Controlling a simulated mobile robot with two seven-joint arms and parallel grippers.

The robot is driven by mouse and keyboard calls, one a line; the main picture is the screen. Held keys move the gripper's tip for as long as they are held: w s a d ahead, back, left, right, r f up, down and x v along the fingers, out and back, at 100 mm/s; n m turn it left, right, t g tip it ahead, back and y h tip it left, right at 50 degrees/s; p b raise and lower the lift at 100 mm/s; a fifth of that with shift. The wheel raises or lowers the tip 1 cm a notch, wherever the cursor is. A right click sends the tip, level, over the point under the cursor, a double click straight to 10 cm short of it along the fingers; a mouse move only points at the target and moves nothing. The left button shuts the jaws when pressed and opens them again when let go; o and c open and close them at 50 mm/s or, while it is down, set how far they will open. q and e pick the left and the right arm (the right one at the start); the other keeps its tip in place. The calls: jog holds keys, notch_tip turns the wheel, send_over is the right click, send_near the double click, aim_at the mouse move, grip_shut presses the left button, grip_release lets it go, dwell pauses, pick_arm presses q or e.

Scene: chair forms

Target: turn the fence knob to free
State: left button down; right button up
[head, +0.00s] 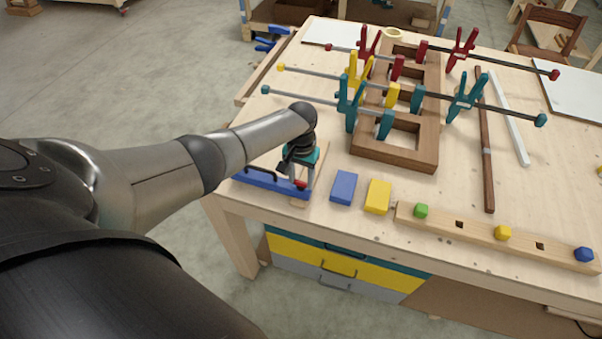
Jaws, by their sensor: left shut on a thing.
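A blue fence (262,181) with a dark handle lies at the near left corner of the workbench. A small red knob (301,184) shows at its right end. My left gripper (300,181) points down over this end, its fingers on either side of the red knob and shut on it. The gripper hides part of the knob, so which way it is turned cannot be told. My right gripper is not in view.
Right of the fence lie a blue block (344,187) and a yellow block (378,196). A wooden rail with coloured knobs (480,232) runs along the front edge. Behind, red, yellow and teal clamps span a brown wooden frame (395,155).

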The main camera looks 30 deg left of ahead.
aim_at(301, 182)
pick_arm(q)
jog(key=shift+n, duration=0.6)
jog(key=shift+c, duration=1.6)
grip_release()
jog(key=shift+r+p, duration=0.4)
jog(key=shift+r, duration=0.05)
notch_tip(301, 182, up, 14)
jog(key=p, duration=0.2)
jog(key=shift+r, duration=0.2)
